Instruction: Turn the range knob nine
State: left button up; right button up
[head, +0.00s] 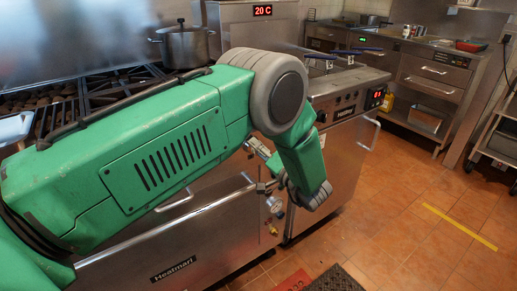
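My green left arm comes in from the left and bends down in front of the range (215,235), hiding much of its upper front. Small metal parts, seemingly of my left gripper (262,168), show beside the green wrist; whether its fingers are open or shut cannot be told. The row of range knobs is hidden behind my arm, so knob nine cannot be made out. Small round fittings (274,205) show low at the range's right end, below the wrist. My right gripper is not in view.
A lidded pot (184,46) stands on the back of the range's grates (125,83). A fryer (335,160) with its own knobs and red display stands close to the right. Steel drawers (437,75) line the back right. The tiled floor (400,235) at right is open.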

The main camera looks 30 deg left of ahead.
pick_arm(q)
jog(key=v, duration=1.1)
jog(key=shift+d, duration=0.3)
jog(key=shift+w+f, duration=0.1)
jog(key=shift+f, duration=0.1)
jog(key=s+a+f+m+t+h, duration=0.2)
jog(key=s+f+m+h, duration=0.1)
jog(key=f+h, duration=0.4)
jog(key=s+a+f+m+t+h, duration=0.2)
jog(key=s+f+h, duration=0.2)
jog(key=f, duration=0.5)
jog(key=s+f+g+h, duration=0.1)
jog(key=s+g+h, duration=0.1)
jog(key=s, duration=0.7)
jog(key=s+d+f+n+g+h, duration=0.1)
jog(key=s+g, duration=0.3)
jog(key=s, duration=0.6)
jog(key=s+f+g+h, duration=0.3)
jog(key=s, duration=0.7)
jog(key=shift+d+n+g, duration=0.25)
jog(key=shift+n+g, duration=0.15)
jog(key=shift+w, duration=0.1)
